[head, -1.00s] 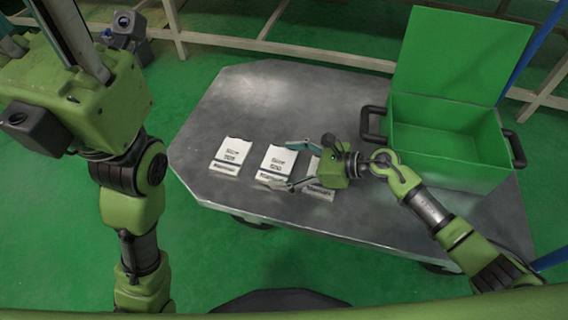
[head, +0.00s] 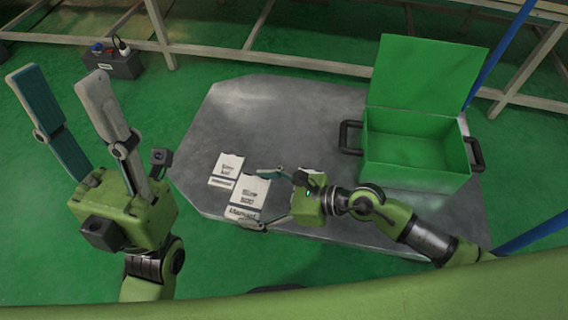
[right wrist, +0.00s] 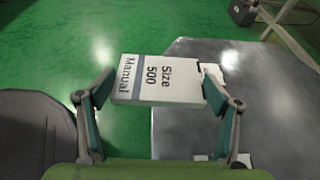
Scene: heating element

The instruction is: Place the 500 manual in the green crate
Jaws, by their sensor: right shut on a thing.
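The white Size 500 manual (head: 246,190) is between the fingers of my right gripper (head: 254,197). The right wrist view shows the manual (right wrist: 158,80) gripped by its two sides, its print readable, held above the table's edge. The green crate (head: 415,178) stands open on the right of the table, its lid (head: 425,75) raised at the back. Its visible inside is empty. My left gripper (head: 58,76) is open and empty, left of the table over the floor.
Another white manual (head: 227,168) lies on the metal table (head: 285,110), left of the held one. A further white manual (head: 313,171) is partly hidden behind my right gripper. The crate has black side handles (head: 349,137). The table's back middle is clear.

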